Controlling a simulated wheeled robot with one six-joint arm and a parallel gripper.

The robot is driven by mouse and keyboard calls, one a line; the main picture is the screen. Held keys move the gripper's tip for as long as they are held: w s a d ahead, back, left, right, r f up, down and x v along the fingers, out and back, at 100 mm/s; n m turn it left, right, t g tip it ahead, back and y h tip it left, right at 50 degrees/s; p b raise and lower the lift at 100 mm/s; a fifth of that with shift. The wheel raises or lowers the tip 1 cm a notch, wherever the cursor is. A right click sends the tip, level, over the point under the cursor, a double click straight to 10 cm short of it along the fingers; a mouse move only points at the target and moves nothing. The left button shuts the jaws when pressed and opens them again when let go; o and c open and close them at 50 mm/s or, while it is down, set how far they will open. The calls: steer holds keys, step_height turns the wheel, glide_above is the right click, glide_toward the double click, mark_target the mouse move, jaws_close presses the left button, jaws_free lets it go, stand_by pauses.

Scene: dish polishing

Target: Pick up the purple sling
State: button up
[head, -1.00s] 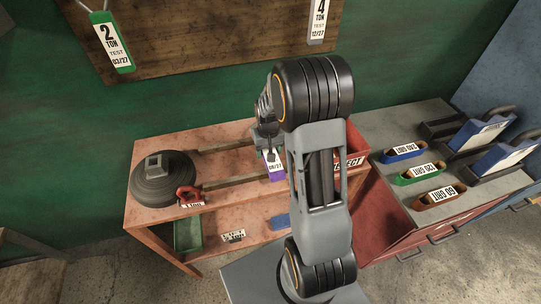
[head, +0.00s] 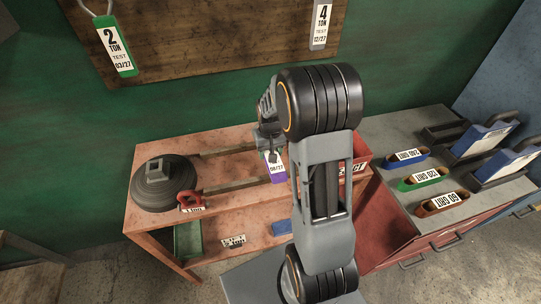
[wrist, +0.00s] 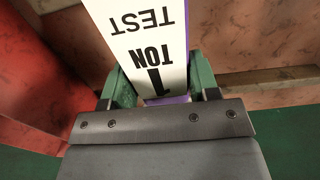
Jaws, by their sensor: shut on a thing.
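The purple sling (head: 276,172) shows in the head view by its white tag with purple edging, hanging over the orange workbench. In the wrist view its tag (wrist: 140,45), printed "1 TON TEST", stands between the green finger pads. My gripper (head: 270,147) is shut on the sling. In the wrist view the gripper (wrist: 155,98) has a finger on each side of the tag's lower end. My arm hides part of the bench to the right of the sling.
The orange workbench (head: 142,218) carries a dark round weight (head: 165,190) and a red shackle (head: 190,201) at left. A red reject box (head: 361,166) stands behind my arm. Grit holders, such as the blue one (head: 408,157), are on the grey cabinet at right. Tagged slings hang on the wall board (head: 200,35).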

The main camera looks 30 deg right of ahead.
steer(key=s+r, duration=0.1)
steer(key=r, duration=0.1)
steer(key=s+r, duration=0.2)
steer(key=s+r+b, duration=0.1)
steer(key=r, duration=0.2)
steer(key=shift+s, duration=0.35)
steer(key=s+r, duration=0.1)
steer(key=s, duration=0.1)
steer(key=s+r, duration=0.1)
steer(key=s, duration=0.2)
steer(key=s+r+b, duration=0.1)
steer(key=s, duration=0.2)
steer(key=shift+a+r, duration=0.1)
steer(key=shift+r, duration=0.2)
steer(key=shift+s+r, duration=0.3)
steer(key=shift+s, duration=0.35)
